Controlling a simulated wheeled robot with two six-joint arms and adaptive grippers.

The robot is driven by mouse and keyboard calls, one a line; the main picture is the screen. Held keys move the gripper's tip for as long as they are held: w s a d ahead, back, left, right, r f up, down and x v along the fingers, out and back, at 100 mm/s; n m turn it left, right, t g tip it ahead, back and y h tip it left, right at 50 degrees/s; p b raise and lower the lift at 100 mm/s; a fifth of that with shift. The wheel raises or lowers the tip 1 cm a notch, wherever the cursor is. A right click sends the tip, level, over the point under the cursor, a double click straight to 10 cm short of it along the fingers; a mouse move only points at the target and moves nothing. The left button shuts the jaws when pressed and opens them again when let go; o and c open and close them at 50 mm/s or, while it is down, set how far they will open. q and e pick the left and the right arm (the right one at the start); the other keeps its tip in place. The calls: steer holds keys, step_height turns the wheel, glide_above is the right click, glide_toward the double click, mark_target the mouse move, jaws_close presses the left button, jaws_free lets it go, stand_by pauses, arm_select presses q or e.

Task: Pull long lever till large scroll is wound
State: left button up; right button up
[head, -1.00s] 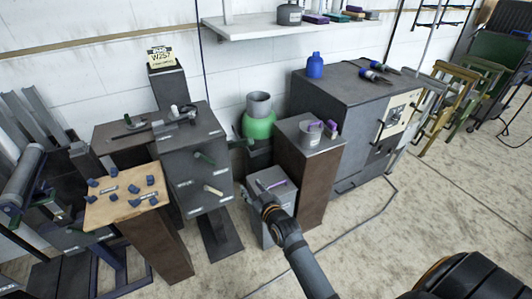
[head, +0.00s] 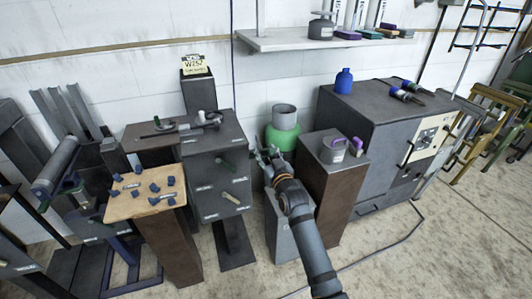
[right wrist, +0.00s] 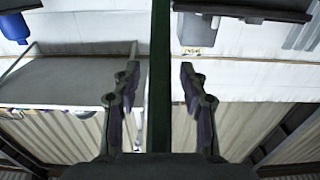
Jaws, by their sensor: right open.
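My right gripper (head: 266,158) is open, just right of the dark grey box in the head view. In the right wrist view its two fingers (right wrist: 160,95) stand apart, with a dark green upright bar (right wrist: 160,60) running between them; I cannot tell whether this bar is the long lever. My left gripper is out of view.
A green canister (head: 284,134) stands behind my gripper. A brown pedestal (head: 325,195) and a grey cabinet (head: 345,108) stand to the right. Open floor lies in front.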

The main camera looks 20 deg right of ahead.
steer(key=shift+w, duration=0.25)
steer(key=shift+c, duration=0.5)
jaws_close()
steer(key=shift+r, duration=0.1)
